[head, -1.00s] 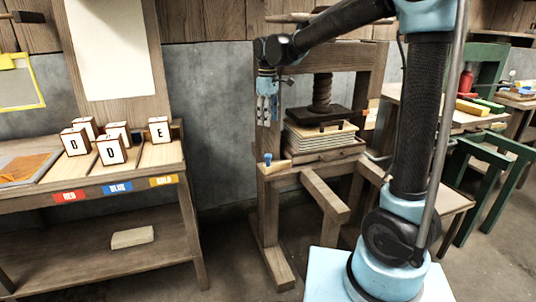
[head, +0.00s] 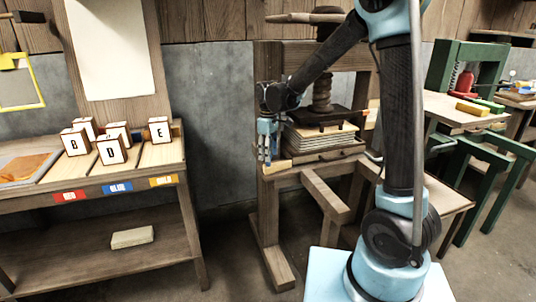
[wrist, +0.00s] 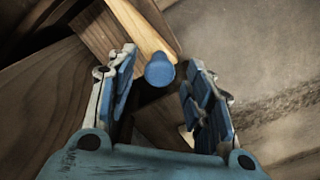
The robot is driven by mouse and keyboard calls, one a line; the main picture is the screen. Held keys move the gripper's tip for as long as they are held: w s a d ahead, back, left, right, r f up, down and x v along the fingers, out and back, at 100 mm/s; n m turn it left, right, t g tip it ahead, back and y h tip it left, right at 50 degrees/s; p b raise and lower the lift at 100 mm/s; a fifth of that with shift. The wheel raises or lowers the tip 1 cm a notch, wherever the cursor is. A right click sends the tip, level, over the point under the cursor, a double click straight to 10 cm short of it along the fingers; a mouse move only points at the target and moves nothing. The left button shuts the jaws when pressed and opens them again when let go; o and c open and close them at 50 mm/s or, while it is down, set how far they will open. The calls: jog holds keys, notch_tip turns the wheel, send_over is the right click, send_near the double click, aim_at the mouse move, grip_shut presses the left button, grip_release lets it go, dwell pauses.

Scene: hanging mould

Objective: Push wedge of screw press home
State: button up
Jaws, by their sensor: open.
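The wooden screw press (head: 285,50) stands against the wall, with a dark screw above a dark plate and a pale stack (head: 320,138). The light wood wedge (head: 279,165) lies at the left front corner of the press bed. In the wrist view the wedge (wrist: 144,28) runs away at the top, and its round blue knob (wrist: 160,72) shows between the fingers. My gripper (head: 267,157) points down at that corner, open. In the wrist view its fingers (wrist: 162,62) stand on either side of the knob, with gaps; it holds nothing. The head view hides the knob behind the fingers.
A bench on the left carries letter blocks (head: 112,150) and coloured labels. A side table (head: 440,108) and a green frame (head: 440,68) stand on the right. A wooden beam (head: 325,193) juts forward from the press. The floor between bench and press is clear.

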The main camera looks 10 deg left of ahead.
jog(key=shift+f, duration=0.3)
grip_shut()
